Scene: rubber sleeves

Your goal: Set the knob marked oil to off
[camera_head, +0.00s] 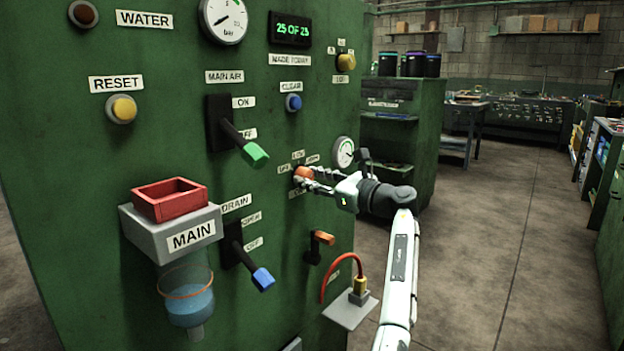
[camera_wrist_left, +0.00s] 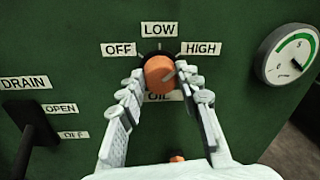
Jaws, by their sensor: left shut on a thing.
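The oil knob (camera_wrist_left: 158,72) is a round orange knob on the green panel, with the labels OFF (camera_wrist_left: 118,49) at its upper left, LOW (camera_wrist_left: 159,30) above and HIGH (camera_wrist_left: 201,48) at its upper right. The OIL label (camera_wrist_left: 158,97) below it is partly hidden by the fingers. A thin grey mark on the knob's face slants to the upper right, toward HIGH. My left gripper (camera_head: 306,178) is shut on the knob, one finger on each side; in the head view the knob (camera_head: 302,172) is partly covered. My right gripper is not in view.
A small gauge (camera_head: 344,152) sits right of the knob. The green-tipped MAIN AIR lever (camera_head: 256,154) sticks out to the left, the blue-tipped DRAIN lever (camera_head: 262,278) lower left. An orange handle (camera_head: 322,238) and a red hose (camera_head: 340,258) are below. Open floor lies right.

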